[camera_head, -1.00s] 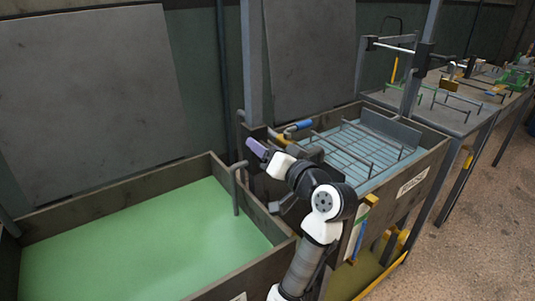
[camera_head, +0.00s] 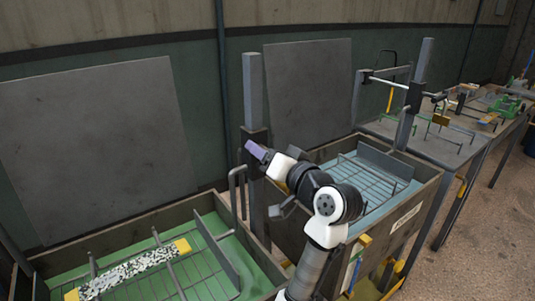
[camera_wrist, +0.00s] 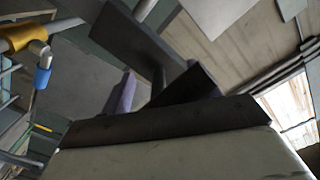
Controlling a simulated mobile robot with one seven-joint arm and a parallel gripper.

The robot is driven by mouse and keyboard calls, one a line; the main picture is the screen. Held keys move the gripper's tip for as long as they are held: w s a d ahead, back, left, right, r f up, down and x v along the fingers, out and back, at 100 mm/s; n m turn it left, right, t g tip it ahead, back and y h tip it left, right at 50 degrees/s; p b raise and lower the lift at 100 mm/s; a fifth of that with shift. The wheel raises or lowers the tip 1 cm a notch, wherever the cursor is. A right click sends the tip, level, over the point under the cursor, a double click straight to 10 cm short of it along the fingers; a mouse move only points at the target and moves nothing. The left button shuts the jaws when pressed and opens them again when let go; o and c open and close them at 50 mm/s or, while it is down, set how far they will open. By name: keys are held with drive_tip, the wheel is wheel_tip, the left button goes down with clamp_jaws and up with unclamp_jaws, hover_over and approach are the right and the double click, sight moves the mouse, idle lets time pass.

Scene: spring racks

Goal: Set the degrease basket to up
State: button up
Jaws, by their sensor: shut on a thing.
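The degrease basket (camera_head: 228,262) is a grey wire rack in the left tank of green liquid (camera_head: 208,201). It shows above the liquid, bearing a long speckled part (camera_head: 130,273) with yellow ends. A purple handle (camera_head: 257,150) sits beside the black carriage on the left upright post (camera_head: 253,90), well above the tank rim. My gripper (camera_head: 269,155) is shut on this handle. In the wrist view the purple handle (camera_wrist: 121,97) shows beside my dark fingers (camera_wrist: 158,80), which partly hide it.
The right tank (camera_head: 400,215) holds blue liquid and another wire rack (camera_head: 365,180). A blue handle (camera_wrist: 43,76) with a yellow-orange part is at left in the wrist view. A workbench (camera_head: 425,145) with tools stands at the back right. Brown floor lies open at right.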

drive_tip(key=shift+r, duration=0.45)
drive_tip(key=o, duration=1.2)
drive_tip(key=shift+o, duration=0.2)
drive_tip(key=shift+d+f, duration=0.1)
drive_tip(key=shift+s+d, duration=0.1)
drive_tip(key=b+v, duration=0.3)
drive_tip(key=v, duration=1)
drive_tip(key=shift+s+f+b, duration=0.2)
drive_tip(key=shift+f+b, duration=0.05)
drive_tip(key=shift+b, duration=0.1)
